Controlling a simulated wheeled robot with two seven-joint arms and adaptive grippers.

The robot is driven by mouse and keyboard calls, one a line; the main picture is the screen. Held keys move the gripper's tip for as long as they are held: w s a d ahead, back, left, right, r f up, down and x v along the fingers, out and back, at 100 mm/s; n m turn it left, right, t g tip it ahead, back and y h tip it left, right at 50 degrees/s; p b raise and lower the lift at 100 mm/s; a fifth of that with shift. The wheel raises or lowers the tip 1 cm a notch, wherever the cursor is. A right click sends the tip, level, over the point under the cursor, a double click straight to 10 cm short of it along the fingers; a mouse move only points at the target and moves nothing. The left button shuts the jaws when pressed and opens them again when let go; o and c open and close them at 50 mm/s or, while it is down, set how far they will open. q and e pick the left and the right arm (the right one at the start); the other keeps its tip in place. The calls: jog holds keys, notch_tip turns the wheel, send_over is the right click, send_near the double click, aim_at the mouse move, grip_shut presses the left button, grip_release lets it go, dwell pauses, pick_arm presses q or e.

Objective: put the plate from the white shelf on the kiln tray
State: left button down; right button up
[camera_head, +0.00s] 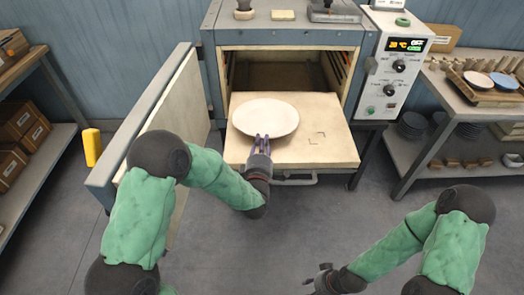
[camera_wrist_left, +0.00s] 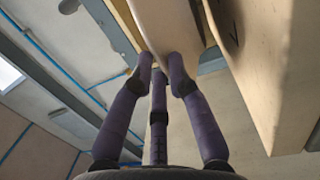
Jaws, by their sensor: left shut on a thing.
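The pale round plate (camera_head: 265,116) is over the left part of the cream kiln tray (camera_head: 318,151), which is drawn out in front of the kiln. My left gripper (camera_head: 261,142) is shut on the plate's near rim. In the left wrist view its purple fingers (camera_wrist_left: 160,65) close on the plate (camera_wrist_left: 168,28), with the tray (camera_wrist_left: 262,62) to the right. Whether the plate touches the tray cannot be told. My right gripper (camera_head: 320,279) is low at the bottom, away from the plate; its finger opening is unclear.
The kiln (camera_head: 290,38) is open, its door (camera_head: 160,115) swung out to the left. A control box (camera_head: 393,70) is on its right. A rack (camera_head: 440,115) with dishes stands at the right, shelves with boxes (camera_head: 22,120) at the left. The tray's right half is clear.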

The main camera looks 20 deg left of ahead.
pick_arm(q)
jog(key=shift+w+a+f+b, duration=0.1)
jog(key=shift+w+f+b, duration=0.1)
jog(key=shift+f+b, duration=0.6)
jog(key=shift+w+f+b, duration=0.2)
jog(key=shift+f+b, duration=0.25)
jog(key=shift+f, duration=0.65)
jog(key=c, duration=1.5)
grip_release()
jog(key=shift+f, duration=0.1)
jog(key=shift+s, duration=0.1)
jog(key=s+p, duration=0.1)
jog(key=s, duration=0.3)
jog(key=s+d+p, duration=0.1)
jog(key=s, duration=0.2)
jog(key=s+d+p, duration=0.1)
jog(key=s, duration=0.3)
jog(key=shift+s+d+f, duration=0.1)
jog(key=shift+s+f, duration=0.25)
